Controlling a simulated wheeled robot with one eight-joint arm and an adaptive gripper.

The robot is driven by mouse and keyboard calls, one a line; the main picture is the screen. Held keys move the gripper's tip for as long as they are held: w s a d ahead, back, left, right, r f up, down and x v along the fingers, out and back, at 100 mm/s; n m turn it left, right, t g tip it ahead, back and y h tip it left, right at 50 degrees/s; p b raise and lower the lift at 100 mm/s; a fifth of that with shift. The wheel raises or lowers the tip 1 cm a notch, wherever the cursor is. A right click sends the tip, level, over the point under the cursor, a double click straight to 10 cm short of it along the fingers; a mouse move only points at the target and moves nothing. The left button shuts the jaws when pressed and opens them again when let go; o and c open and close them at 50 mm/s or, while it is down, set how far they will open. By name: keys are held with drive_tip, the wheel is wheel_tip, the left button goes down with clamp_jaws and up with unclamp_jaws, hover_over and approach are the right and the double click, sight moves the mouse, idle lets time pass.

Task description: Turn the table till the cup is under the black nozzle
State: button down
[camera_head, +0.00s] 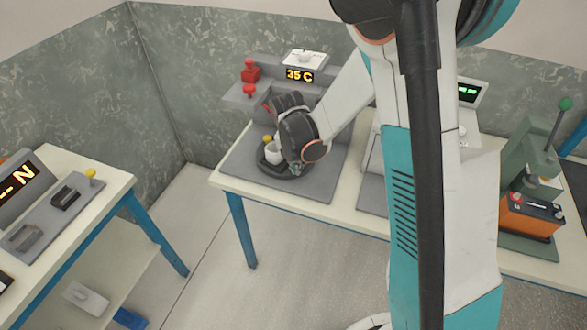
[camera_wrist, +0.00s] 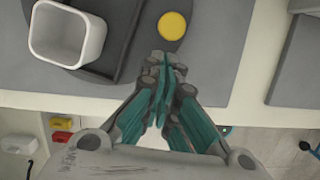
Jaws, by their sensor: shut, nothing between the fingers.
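The white cup (camera_head: 275,155) stands on the dark turntable (camera_head: 268,169) on a grey board. In the wrist view the cup (camera_wrist: 68,35) is at upper left, on the dark turntable surface (camera_wrist: 117,60). A yellow knob (camera_head: 267,139) shows beside the cup; it is a yellow disc in the wrist view (camera_wrist: 172,26). My gripper (camera_wrist: 160,62) is shut and empty, just below the knob in the wrist view, apart from the cup. A red nozzle (camera_head: 249,90) hangs from the grey stand behind. I cannot make out the black nozzle; my arm covers part of the stand.
The stand has a 35 C display (camera_head: 299,75). To the right on the same table are a green press (camera_head: 535,165) and an orange battery (camera_head: 530,217). A separate table (camera_head: 108,178) stands at left, with floor between. My arm blocks the middle of the head view.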

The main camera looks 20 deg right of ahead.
drive_tip(key=shift+w+d, duration=0.3)
drive_tip(key=shift+w+d+n, duration=0.15)
drive_tip(key=shift+d+n, duration=0.45)
drive_tip(key=shift+n, duration=0.1)
